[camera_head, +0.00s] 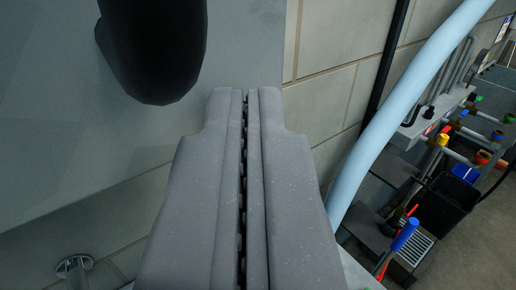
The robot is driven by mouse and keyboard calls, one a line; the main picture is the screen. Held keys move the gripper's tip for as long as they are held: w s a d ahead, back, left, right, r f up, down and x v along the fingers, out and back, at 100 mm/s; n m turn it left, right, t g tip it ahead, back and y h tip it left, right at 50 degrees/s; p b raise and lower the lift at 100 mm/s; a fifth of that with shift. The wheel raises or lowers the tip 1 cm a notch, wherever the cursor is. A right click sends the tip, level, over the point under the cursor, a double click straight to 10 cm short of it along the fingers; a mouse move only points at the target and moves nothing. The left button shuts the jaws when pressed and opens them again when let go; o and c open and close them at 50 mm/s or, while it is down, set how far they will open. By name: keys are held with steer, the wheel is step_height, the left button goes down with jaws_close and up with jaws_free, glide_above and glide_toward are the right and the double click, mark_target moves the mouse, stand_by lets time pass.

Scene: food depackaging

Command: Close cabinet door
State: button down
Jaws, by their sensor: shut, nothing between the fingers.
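My gripper (246,98) points away from the camera in the middle of the view. Its two grey fingers are together and hold nothing. A flat grey panel (60,150) fills the upper left, behind and to the left of the fingers. It looks like the cabinet door, but its full outline is out of frame. A dark rounded part (155,50), perhaps a handle, hangs in front of the panel, just up and left of the fingertips. I cannot tell whether the fingertips touch the panel.
A tiled wall (330,110) stands behind. A thick pale blue pipe (400,105) slants down close on the right. Farther right are pipes with coloured valve handles (440,140), a black bin (447,205) and a floor grate (415,248). A metal fitting (75,265) is at lower left.

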steer(key=shift+s+d+f+b, duration=0.55)
steer(key=shift+s+d+b, duration=1.65)
steer(key=shift+s+d, duration=2.55)
steer(key=s+a+g+b, duration=0.1)
steer(key=s+b, duration=0.3)
steer(key=s, duration=1.5)
steer(key=s+r+g+b, duration=0.1)
steer(key=s+b, duration=0.3)
steer(key=s, duration=1.5)
steer(key=shift+a+r+g, duration=0.25)
steer(key=shift+a+g, duration=0.1)
steer(key=shift+g, duration=0.05)
steer(key=shift+s, duration=0.1)
